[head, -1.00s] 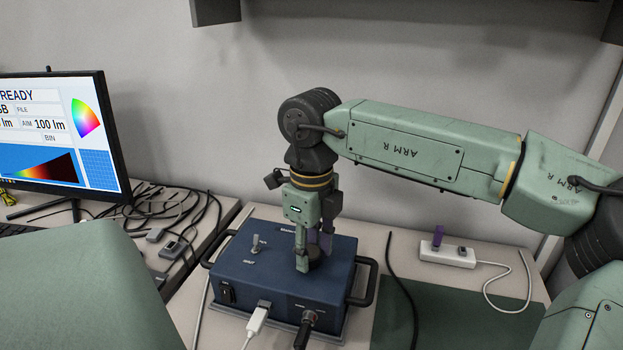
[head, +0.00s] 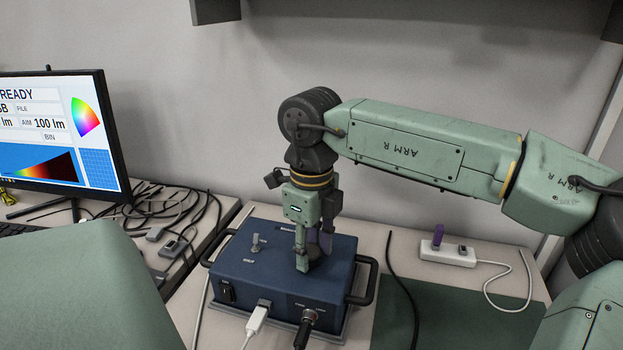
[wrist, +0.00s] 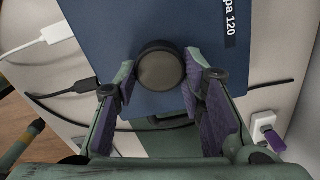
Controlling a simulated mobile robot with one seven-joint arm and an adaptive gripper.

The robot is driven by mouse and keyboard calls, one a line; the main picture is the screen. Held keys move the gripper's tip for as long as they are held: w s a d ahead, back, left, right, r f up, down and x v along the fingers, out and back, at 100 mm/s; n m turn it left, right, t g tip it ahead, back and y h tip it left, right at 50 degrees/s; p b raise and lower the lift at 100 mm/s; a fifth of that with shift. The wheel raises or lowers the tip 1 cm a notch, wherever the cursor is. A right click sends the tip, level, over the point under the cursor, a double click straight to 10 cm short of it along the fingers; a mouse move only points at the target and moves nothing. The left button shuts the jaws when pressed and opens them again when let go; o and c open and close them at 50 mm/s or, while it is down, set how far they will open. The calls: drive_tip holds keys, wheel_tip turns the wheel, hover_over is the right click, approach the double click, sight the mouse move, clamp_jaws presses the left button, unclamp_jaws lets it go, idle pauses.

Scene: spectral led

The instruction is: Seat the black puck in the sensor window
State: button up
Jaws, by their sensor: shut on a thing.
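The black puck (wrist: 160,70) is a round dark disc between my fingertips in the wrist view. In the head view the puck (head: 315,256) shows partly behind my near finger, at the top face of the blue box (head: 262,284). My gripper (wrist: 160,76) is shut on the puck, with a finger on either side of it. In the head view my gripper (head: 312,262) points straight down over the right part of the box top. The sensor window is hidden under the puck and fingers. I cannot tell whether the puck sits in it or just above.
The box has a toggle switch (head: 257,243), side handles and front cables, including a white plug (head: 257,320). A white power strip (head: 446,254) and a green mat (head: 440,312) lie to the right. A monitor (head: 60,140) and tangled cables are at left.

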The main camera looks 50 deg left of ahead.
drive_tip(key=o, duration=1.2)
drive_tip(key=shift+o, duration=0.2)
drive_tip(key=shift+r+p, duration=1.15)
drive_tip(key=shift+r, duration=0.4)
drive_tip(key=shift+f, duration=0.1)
wheel_tip(320, 180, up, 12)
